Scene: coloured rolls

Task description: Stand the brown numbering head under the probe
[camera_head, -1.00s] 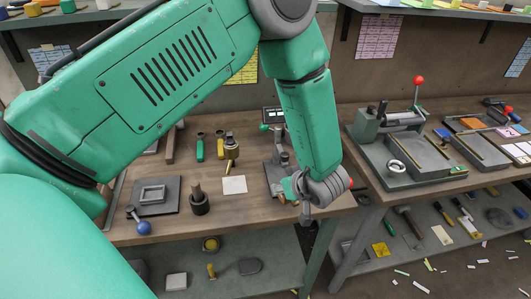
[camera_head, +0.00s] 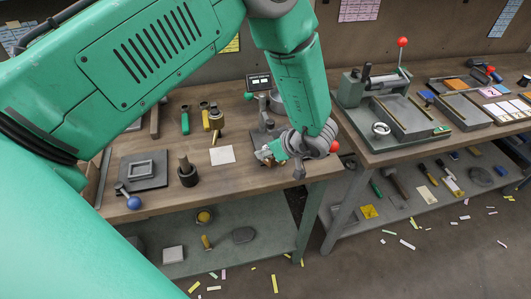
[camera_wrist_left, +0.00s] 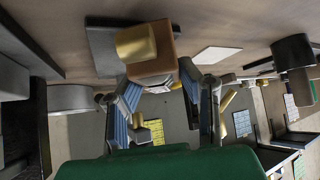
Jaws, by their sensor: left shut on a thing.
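My left gripper (camera_head: 267,156) is at the front right of the near bench, beside the gauge stand. In the left wrist view its two fingers (camera_wrist_left: 160,84) close on the brown numbering head (camera_wrist_left: 164,66), a brown block with a brass cylinder on its end. In the head view only a small brown part of it (camera_head: 268,162) shows below the fingers. The gauge stand has a small display (camera_head: 259,82) and a dark base (camera_head: 258,137). The arm hides much of the stand, and I cannot make out the probe tip. My right gripper is not in view.
A white card (camera_head: 222,155) lies left of the stand, with a brass-coloured tool (camera_head: 216,124) behind it. A dark holder with a post (camera_head: 187,172) and a plate with a frame (camera_head: 143,170) stand farther left. A second bench (camera_head: 383,148) with a press is at the right.

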